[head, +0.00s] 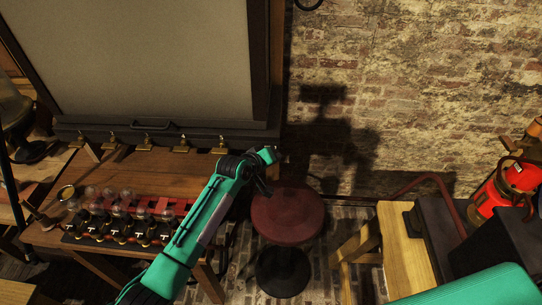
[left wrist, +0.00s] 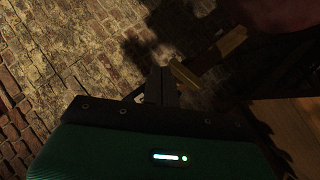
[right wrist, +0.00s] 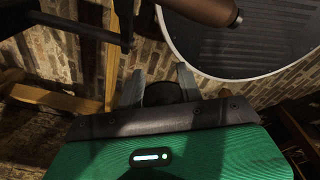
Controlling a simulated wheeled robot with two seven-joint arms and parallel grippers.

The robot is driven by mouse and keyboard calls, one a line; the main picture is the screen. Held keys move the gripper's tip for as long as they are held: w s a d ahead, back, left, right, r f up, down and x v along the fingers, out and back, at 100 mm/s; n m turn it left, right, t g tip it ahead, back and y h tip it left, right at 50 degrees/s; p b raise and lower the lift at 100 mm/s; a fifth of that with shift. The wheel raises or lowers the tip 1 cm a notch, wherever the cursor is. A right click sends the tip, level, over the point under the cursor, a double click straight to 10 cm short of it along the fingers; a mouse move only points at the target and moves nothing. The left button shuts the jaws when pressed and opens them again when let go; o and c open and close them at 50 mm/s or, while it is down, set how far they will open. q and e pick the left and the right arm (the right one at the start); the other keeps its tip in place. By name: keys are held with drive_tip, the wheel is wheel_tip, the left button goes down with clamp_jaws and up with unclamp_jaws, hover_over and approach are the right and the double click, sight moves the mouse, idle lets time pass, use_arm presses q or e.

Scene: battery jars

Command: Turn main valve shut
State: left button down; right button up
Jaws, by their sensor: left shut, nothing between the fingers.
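I cannot make out a main valve for certain in any view. My left arm reaches up from the bottom of the head view, and its end (head: 267,160) is above and behind the round dark red stool, apart from the wall. In the left wrist view the left gripper (left wrist: 162,84) has its fingers together with nothing between them. In the right wrist view the right gripper (right wrist: 158,84) has its two fingers spread and empty. A dark shape shows behind them. The right gripper is out of the head view.
A wooden bench (head: 130,170) with a row of glass jars (head: 118,212) stands left, under a large grey panel (head: 150,60). The red stool (head: 287,213) stands mid-view. A red tank (head: 490,197) and a wooden bench (head: 405,255) are right. A brick wall (head: 420,90) is behind.

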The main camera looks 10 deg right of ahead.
use_arm(q)
drive_tip(key=shift+s+d+f, duration=0.1)
drive_tip(key=shift+d, duration=0.25)
use_arm(e)
drive_tip(key=shift+s+a, duration=0.15)
drive_tip(key=shift+a, duration=0.25)
drive_tip(key=shift+d, duration=0.35)
drive_tip(key=shift+r, duration=0.15)
